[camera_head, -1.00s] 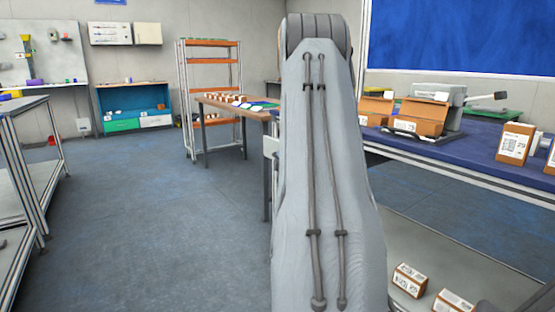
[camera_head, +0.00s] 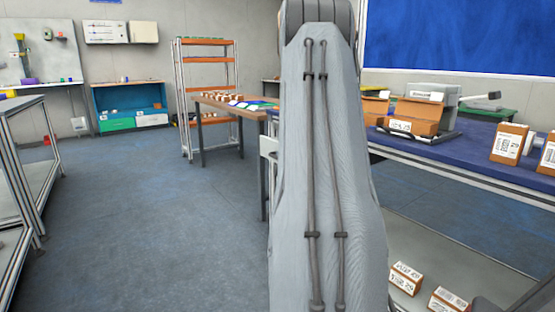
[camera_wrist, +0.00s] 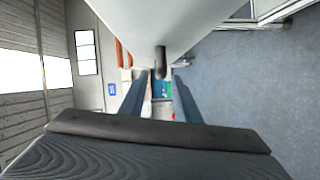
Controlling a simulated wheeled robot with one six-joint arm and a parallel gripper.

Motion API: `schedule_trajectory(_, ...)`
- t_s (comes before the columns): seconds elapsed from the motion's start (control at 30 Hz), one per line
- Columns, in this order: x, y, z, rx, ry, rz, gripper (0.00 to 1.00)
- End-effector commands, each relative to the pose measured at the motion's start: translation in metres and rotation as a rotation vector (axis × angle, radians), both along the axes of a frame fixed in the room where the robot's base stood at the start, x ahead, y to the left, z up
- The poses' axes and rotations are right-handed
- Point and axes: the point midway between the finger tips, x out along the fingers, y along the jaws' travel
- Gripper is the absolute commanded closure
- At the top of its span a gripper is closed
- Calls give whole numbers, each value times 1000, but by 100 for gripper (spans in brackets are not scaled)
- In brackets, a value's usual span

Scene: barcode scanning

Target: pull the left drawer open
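The teal cabinet (camera_head: 127,97) stands against the far wall, left of my arm in the head view. Its left drawer (camera_head: 117,124) has a green front, and a white-fronted drawer (camera_head: 153,119) sits to its right. Both drawers look shut. My gripper (camera_wrist: 162,77) shows in the wrist view with its two fingers apart and nothing between them. The teal cabinet (camera_wrist: 162,89) shows small and far off between the fingers. My gripper is well away from the drawer. In the head view my arm hides the gripper.
Open floor (camera_head: 150,220) lies between me and the cabinet. A metal-framed table (camera_head: 30,140) borders the left. A wooden table (camera_head: 225,103) and an orange-shelved rack (camera_head: 206,62) stand right of the path. A blue-topped bench (camera_head: 470,155) with boxes is at right.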

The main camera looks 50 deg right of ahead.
Motion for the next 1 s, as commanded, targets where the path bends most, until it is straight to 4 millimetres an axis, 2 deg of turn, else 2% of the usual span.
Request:
schedule_trajectory(0.13, -15, 11, 2, 1, 1, 0, 71)
schedule_trajectory(0.33, -21, 16, 2, 0, 0, 1, 71)
schedule_trajectory(0.87, -20, 16, 2, 1, 0, 2, 71)
schedule_trajectory(0.97, -12, 27, 3, 27, 7, 13, 71)
schedule_trajectory(1.0, -5, 37, 3, 52, 12, 22, 71)
